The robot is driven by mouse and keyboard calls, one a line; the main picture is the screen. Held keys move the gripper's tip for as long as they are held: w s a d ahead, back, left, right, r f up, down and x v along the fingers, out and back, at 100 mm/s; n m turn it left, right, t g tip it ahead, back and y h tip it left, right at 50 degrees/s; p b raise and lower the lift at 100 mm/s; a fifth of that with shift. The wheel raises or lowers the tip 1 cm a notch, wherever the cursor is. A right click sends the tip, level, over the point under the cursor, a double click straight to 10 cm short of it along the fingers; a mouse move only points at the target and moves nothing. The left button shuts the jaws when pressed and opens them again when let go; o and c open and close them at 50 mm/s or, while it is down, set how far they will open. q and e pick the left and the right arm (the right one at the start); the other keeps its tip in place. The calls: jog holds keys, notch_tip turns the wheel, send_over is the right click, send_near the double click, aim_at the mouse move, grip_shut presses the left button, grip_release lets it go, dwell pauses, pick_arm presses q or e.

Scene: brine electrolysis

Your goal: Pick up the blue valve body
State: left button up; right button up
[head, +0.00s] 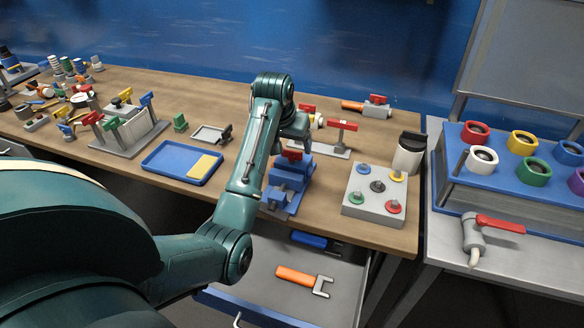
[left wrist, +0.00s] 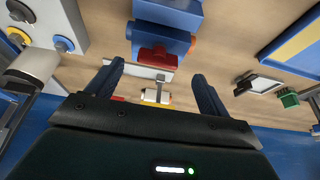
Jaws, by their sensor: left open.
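A blue blocky piece (head: 288,182) with a red part on top stands at the table's front edge in the head view. In the left wrist view the blue piece (left wrist: 165,12) is at the top middle, its red part facing the gripper. I cannot tell whether it is the blue valve body or a vise. My left gripper (head: 297,128) is behind it in the head view, partly hidden by my arm. In the left wrist view my left gripper (left wrist: 158,78) has its fingers apart, with nothing held. My right gripper is not in view.
A red-handled stand (head: 343,128) is right of my gripper. A grey block with coloured knobs (head: 375,210) stands at the right, a blue tray (head: 160,168) at the left. An open drawer (head: 260,290) below holds an orange tool (head: 297,277) and a blue one (head: 312,241).

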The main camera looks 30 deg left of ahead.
aim_at(291, 151)
pick_arm(q)
jog(key=x, duration=0.5)
jog(key=shift+w+d+f+p, duration=0.1)
jog(key=shift+f+p, duration=0.05)
jog(key=shift+p, duration=0.25)
jog(key=c, duration=1.5)
